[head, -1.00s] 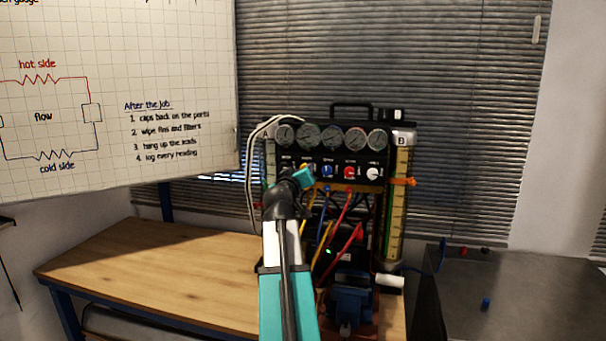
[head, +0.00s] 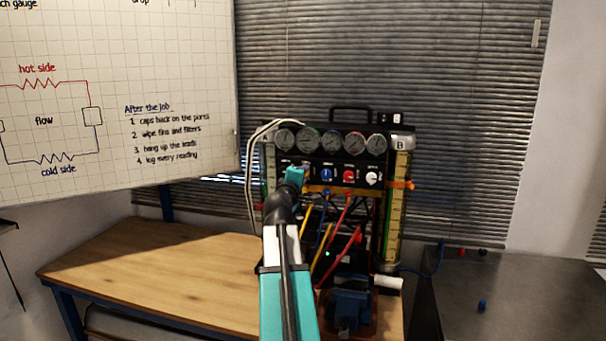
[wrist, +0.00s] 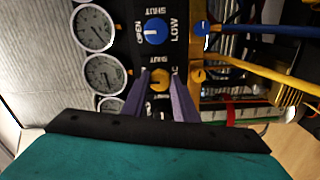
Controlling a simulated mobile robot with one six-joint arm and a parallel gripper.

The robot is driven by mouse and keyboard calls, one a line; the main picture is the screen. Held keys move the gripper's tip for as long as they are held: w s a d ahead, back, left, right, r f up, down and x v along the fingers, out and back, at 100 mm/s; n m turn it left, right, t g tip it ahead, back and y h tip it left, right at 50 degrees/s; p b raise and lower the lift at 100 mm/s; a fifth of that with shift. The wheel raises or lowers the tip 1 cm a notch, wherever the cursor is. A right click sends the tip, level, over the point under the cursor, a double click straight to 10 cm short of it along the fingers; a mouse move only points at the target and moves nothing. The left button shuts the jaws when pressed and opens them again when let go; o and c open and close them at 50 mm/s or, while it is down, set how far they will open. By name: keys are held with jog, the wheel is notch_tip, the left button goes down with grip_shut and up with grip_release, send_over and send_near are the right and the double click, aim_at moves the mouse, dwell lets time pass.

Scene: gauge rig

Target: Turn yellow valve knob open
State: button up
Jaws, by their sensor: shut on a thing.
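The yellow valve knob (wrist: 159,82) shows in the wrist view between my two purple-grey fingers, on the black panel under a "SHUT" label. My gripper (wrist: 160,76) is shut on it, one finger on each side. The fingers cover most of the lettering beside the knob, and I cannot tell its pointer's direction. In the head view my teal gripper (head: 294,176) is against the left part of the gauge rig's black panel (head: 338,159) and hides the yellow knob.
The blue knob (head: 326,174), red knob (head: 349,175) and white knob (head: 372,178) sit to the right in the head view. A row of gauges (head: 331,142) is above. Coloured hoses (head: 343,212) hang below. The wooden bench (head: 160,265) is clear at left.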

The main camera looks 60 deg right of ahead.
jog(key=shift+n, duration=0.4)
jog(key=o, duration=1.1)
jog(key=shift+c, duration=0.2)
jog(key=shift+a, duration=0.1)
jog(key=b+v, duration=0.4)
jog(key=v, duration=0.7)
jog(key=shift+a+f, duration=0.15)
jog(key=shift+a, duration=0.05)
jog(key=shift+s+a+b, duration=0.1)
jog(key=shift+b, duration=0.2)
